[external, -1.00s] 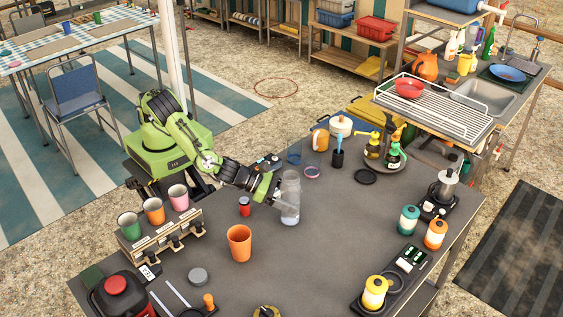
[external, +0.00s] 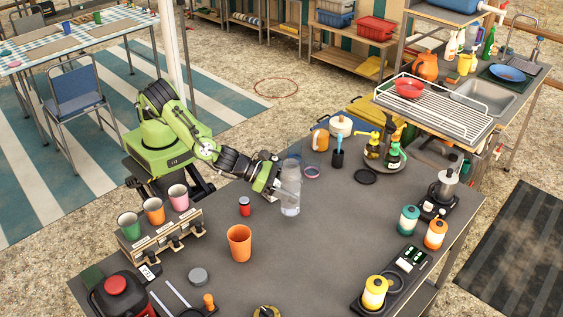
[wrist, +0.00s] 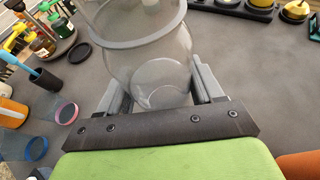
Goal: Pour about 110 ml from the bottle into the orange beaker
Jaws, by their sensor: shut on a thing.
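The clear bottle (external: 290,190) is upright near the middle of the dark table, and it also shows in the wrist view (wrist: 150,62). My gripper (wrist: 160,88) is shut on it, a finger on either side; it also shows in the external view (external: 279,190). The bottle appears to be held a little above the table. Pale clear liquid seems to be low in it, but its level is hard to tell. The orange beaker (external: 239,243) stands upright on the table, left of and nearer the camera than the bottle. Its inside bottom is hidden.
A small red can (external: 244,206) stands between the beaker and my arm. A rack (external: 165,240) with green, orange and pink cups is at left. A grey disc (external: 198,276) lies near the beaker. Spray bottles on a tray (external: 383,160) stand behind right. The table's centre right is clear.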

